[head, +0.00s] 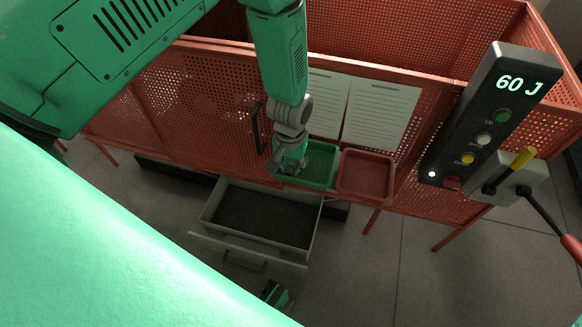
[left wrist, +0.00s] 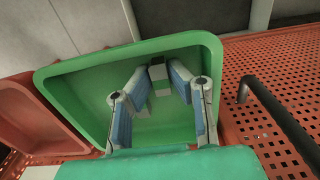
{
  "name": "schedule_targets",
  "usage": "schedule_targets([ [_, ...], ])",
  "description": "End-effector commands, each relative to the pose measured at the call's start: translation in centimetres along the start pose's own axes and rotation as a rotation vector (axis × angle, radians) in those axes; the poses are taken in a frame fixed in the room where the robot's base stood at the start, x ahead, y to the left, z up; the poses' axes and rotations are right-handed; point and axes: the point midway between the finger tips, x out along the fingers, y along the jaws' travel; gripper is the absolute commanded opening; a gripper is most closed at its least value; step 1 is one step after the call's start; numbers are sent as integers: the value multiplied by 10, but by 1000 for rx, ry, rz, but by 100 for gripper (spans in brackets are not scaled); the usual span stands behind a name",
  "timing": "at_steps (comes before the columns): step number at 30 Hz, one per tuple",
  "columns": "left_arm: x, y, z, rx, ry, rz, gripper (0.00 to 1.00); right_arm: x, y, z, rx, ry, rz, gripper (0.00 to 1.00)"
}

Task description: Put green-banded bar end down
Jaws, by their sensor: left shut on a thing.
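My left gripper (head: 287,172) hangs at the left part of the green tray (head: 318,165). In the left wrist view the gripper (left wrist: 160,82) is over the green tray (left wrist: 75,90), its blue-padded fingers closed around a small grey block-like piece (left wrist: 158,73). That piece looks like the bar end, but I see no green band on it. I cannot tell whether it touches the tray floor. The fingers hide part of it.
A red tray (head: 366,175) stands right of the green one. Below is an open grey drawer (head: 262,218). A dark panel reading 60 J (head: 495,110) and a lever box (head: 508,180) stand at right. A black handle (left wrist: 275,110) is close beside the left gripper.

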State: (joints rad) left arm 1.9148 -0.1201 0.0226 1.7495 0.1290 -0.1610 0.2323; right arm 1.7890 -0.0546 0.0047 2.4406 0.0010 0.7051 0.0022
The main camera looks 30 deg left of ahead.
Motion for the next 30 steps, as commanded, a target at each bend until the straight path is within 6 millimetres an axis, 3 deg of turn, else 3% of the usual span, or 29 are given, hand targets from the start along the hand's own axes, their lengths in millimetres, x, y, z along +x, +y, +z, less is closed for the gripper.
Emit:
schedule_targets([
  [6, 2, 0, 0, 0, -1, 0, 0, 0, 0, 0, 0, 0, 0, 100],
  [7, 2, 0, 0, 0, -1, 0, 18, 0, 0, 0, 0, 0, 0, 100],
  [9, 1, 0, 0, 0, 0, 0, 35, 0, 0, 0, 0, 0, 0, 100],
  [20, -7, 0, 0, 0, 0, 0, 35, -3, 0, 0, 0, 0, 0, 100],
  [30, -76, 0, -1, 0, 3, 1, 35, -27, 0, -2, 0, 0, 0, 100],
])
